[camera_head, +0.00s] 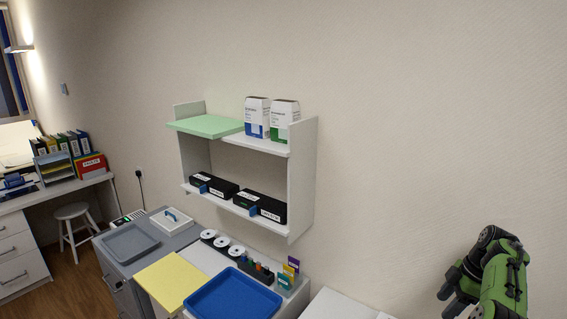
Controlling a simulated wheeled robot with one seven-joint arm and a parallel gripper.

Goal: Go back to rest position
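Part of my green and black arm (503,283) shows at the lower right corner, bent, with its upper joint in front of the bare wall. The arm runs out of the picture at the bottom edge. No part of the arm in view touches the furniture.
A wall shelf (303,180) holds white boxes (257,116) above and black boxes (259,206) below. Under it, a blue tray (233,297), a yellow board (172,283) and a grey tray (131,243) lie on cabinets. A stool (73,212) stands by the desk at left.

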